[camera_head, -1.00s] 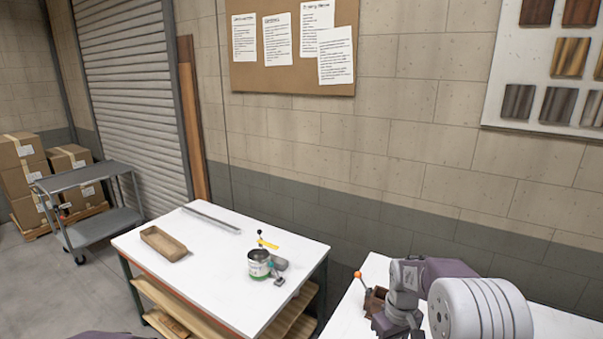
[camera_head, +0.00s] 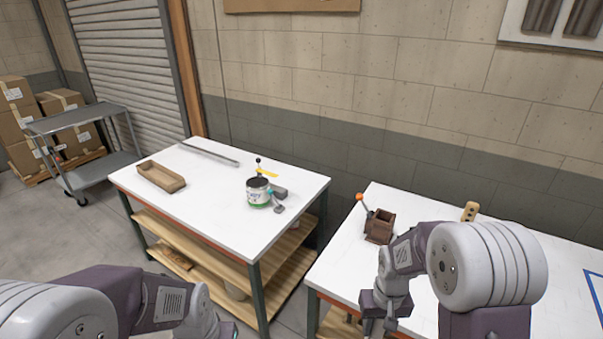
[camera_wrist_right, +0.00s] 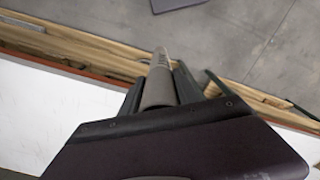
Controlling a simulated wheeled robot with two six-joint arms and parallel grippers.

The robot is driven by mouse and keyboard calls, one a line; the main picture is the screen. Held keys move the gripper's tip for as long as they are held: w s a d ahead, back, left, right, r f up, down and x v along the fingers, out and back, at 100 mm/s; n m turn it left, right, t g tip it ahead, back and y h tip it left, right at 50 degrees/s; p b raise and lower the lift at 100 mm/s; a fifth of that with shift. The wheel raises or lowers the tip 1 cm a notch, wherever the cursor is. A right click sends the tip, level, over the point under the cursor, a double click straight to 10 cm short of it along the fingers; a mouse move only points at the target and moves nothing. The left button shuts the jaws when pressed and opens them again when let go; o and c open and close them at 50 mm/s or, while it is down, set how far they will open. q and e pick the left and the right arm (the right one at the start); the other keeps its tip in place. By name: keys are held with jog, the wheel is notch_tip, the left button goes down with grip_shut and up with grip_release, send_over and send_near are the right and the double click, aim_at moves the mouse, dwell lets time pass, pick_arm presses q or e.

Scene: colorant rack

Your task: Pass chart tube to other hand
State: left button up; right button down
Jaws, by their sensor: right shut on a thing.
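The chart tube (camera_wrist_right: 159,82) is a grey cylinder in the right wrist view, pointing away from the camera. My right gripper (camera_wrist_right: 163,90) is shut around it, one dark finger on each side. In the head view my right gripper (camera_head: 378,322) is over the front edge of the right table, low in the picture; the tube cannot be made out there. My left arm comes in at the bottom left, and its gripper (camera_head: 228,331) is at the bottom edge, mostly cut off. Whether its jaws are open cannot be seen. A wide gap separates the two grippers.
The right table (camera_head: 340,270) holds a brown box (camera_head: 380,228) and a wooden block (camera_head: 470,211). The left table (camera_head: 225,215) holds a wooden tray (camera_head: 160,177), a paint can (camera_head: 258,193) and a metal strip (camera_head: 208,154). Floor shows between the tables.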

jog(key=shift+f, duration=0.65)
jog(key=shift+r, duration=0.1)
jog(key=shift+a, duration=0.1)
